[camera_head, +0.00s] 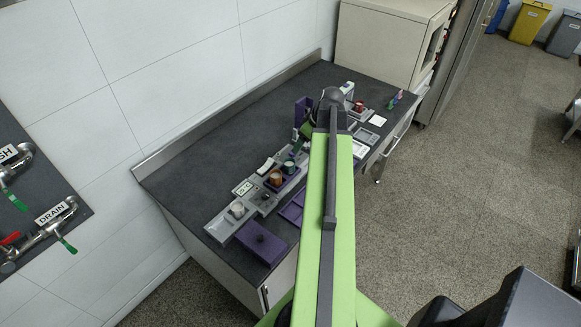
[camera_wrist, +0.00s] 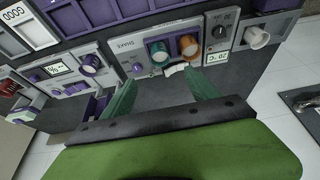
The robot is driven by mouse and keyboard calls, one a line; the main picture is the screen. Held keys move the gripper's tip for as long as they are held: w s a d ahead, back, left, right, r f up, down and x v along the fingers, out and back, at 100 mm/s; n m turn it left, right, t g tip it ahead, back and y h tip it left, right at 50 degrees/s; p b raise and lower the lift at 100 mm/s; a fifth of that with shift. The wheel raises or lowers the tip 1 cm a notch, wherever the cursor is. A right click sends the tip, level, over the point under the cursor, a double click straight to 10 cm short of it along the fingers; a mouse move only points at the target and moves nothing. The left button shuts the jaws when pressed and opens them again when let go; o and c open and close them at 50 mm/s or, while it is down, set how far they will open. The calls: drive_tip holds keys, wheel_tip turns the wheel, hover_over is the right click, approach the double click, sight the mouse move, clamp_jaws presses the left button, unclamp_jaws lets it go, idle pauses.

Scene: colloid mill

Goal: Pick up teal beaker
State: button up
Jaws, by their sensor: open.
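The teal beaker (camera_head: 289,168) stands in a purple-lined holder on the dark counter in the head view, beside an orange-brown beaker (camera_head: 276,178). In the wrist view the teal beaker (camera_wrist: 158,51) is in the upper middle, with the orange-brown beaker (camera_wrist: 188,45) to its right. My gripper (camera_wrist: 162,86) is open and empty. Its two green fingers are spread wide, with the teal beaker beyond the gap between their tips, not touched. In the head view my green arm hides much of the gripper.
A white cup (camera_wrist: 257,38) sits beyond a dial module at the right in the wrist view. Grey modules with purple knobs (camera_wrist: 92,63) line the counter. A purple box (camera_head: 262,243) is at the counter's near end. The counter's wall side (camera_head: 225,135) is clear.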

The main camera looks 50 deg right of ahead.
drive_tip(key=b, duration=1.1)
approach(289, 162)
drive_tip(key=f, duration=0.1)
drive_tip(key=a+f, duration=0.1)
drive_tip(key=f, duration=0.1)
drive_tip(key=shift+a, duration=0.25)
drive_tip(key=shift+w+f, duration=0.1)
drive_tip(key=shift+f, duration=0.05)
drive_tip(key=b+x, duration=0.4)
drive_tip(key=x, duration=0.1)
drive_tip(key=shift+w+b, duration=0.15)
drive_tip(key=shift+b, duration=0.15)
drive_tip(key=shift+c, duration=0.5)
clamp_jaws()
drive_tip(key=shift+r+p, duration=0.3)
drive_tip(key=shift+p, duration=0.05)
